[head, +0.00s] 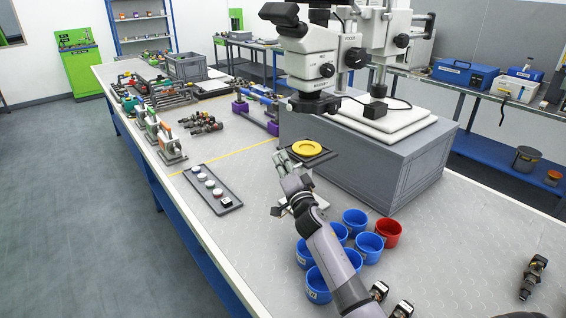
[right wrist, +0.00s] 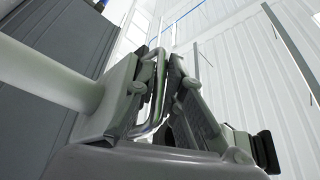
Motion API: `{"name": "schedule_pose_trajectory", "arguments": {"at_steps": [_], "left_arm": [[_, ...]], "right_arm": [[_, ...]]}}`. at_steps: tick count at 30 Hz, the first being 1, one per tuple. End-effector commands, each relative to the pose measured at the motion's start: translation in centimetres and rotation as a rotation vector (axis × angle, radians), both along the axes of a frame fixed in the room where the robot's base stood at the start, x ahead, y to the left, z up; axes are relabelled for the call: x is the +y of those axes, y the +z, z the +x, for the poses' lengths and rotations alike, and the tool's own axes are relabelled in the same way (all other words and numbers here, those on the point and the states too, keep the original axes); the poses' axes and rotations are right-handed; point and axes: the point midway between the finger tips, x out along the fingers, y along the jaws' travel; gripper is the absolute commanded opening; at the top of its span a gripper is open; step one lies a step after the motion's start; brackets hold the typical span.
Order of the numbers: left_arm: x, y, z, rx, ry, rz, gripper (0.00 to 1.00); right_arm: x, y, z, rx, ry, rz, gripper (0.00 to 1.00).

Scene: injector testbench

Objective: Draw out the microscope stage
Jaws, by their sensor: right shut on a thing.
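The microscope (head: 308,62) is white with black parts and stands on a large grey box (head: 350,165). The microscope stage is a dark plate (head: 327,157) with a round yellow disc (head: 307,148) on it. It sticks out from the box's near left side, below the microscope head. My right gripper (head: 283,160) is at the stage's outer left edge. In the right wrist view its fingers (right wrist: 166,62) are closed around a thin metal handle loop (right wrist: 159,88). How the handle joins the stage is hidden by the gripper. My left gripper is not in view.
Several blue cups (head: 355,217) and a red cup (head: 388,233) stand close to my right arm. A dark tray (head: 213,190) with several round pieces lies left of the gripper. Bare tabletop (head: 455,240) lies at the right.

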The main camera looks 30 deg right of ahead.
Motion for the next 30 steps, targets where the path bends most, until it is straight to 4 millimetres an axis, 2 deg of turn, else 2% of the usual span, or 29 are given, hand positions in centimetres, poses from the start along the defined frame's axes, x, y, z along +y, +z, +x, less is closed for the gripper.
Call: {"name": "schedule_pose_trajectory", "arguments": {"at_steps": [14, 17, 25, 30], "left_arm": [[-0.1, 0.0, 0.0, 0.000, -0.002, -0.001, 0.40], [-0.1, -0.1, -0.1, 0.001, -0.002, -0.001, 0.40], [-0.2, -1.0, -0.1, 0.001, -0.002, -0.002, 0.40], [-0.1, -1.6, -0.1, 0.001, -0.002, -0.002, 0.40]], "right_arm": [[0.3, -0.2, 0.0, 0.003, 0.001, 0.001, 0.00], [1.8, -0.2, -0.1, 0.000, 0.002, 0.006, 0.00], [8.8, -0.6, -0.7, 0.001, 0.004, 0.010, 0.00], [11.4, -0.4, -0.9, 0.003, 0.002, 0.006, 0.00]]}}
